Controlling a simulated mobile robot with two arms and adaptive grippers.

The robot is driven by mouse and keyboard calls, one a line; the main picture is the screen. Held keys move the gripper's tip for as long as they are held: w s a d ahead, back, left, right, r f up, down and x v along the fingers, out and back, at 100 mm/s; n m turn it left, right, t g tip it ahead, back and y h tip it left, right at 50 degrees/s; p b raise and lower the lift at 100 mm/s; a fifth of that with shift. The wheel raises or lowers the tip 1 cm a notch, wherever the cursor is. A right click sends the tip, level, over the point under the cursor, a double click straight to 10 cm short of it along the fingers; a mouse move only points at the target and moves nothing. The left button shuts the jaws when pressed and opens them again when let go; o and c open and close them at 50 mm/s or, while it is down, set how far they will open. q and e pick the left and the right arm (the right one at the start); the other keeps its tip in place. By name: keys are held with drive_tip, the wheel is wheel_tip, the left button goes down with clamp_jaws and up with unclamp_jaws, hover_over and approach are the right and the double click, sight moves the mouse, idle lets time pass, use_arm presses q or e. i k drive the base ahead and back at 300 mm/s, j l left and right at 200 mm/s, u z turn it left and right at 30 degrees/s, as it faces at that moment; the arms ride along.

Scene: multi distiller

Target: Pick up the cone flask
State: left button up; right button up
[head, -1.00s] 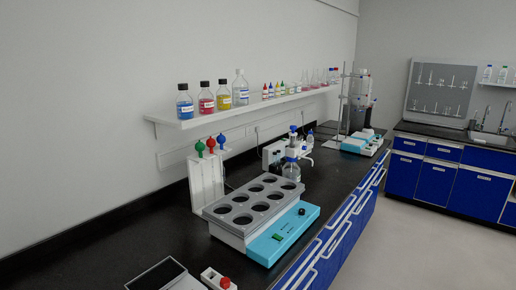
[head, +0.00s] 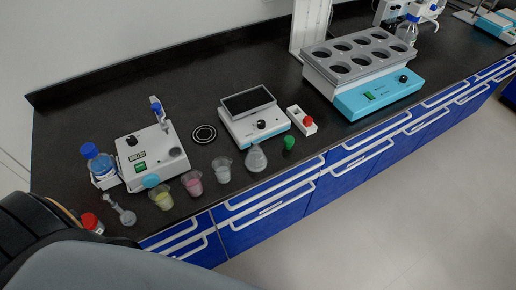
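A clear cone flask (head: 256,158) stands upright near the front edge of the black bench in the head view. It is between a beaker of clear or whitish content (head: 222,170) on its left and a small green-topped item (head: 289,143) on its right. A second glass vessel (head: 124,214) with a round end is at the far left front; its exact shape is hard to tell. Neither of my grippers is in view. A large dark and grey part, likely my own arm, fills the lower left corner.
Beakers with yellow (head: 162,198) and pink (head: 193,184) contents stand in the same front row. Behind are a white device with a blue-capped bottle (head: 96,158), a scale (head: 253,122) and a heating block (head: 365,75). The back left bench (head: 110,100) is clear.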

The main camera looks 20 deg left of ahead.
sight(256, 160)
drive_tip(key=l+u, duration=0.2)
drive_tip(key=u, duration=0.2)
drive_tip(key=k+l+u, duration=0.15)
drive_tip(key=u, duration=0.3)
drive_tip(key=k+l+u, duration=0.1)
drive_tip(key=u, duration=0.3)
drive_tip(key=k+l+u, duration=0.15)
drive_tip(key=u, duration=0.25)
drive_tip(key=k, duration=0.15)
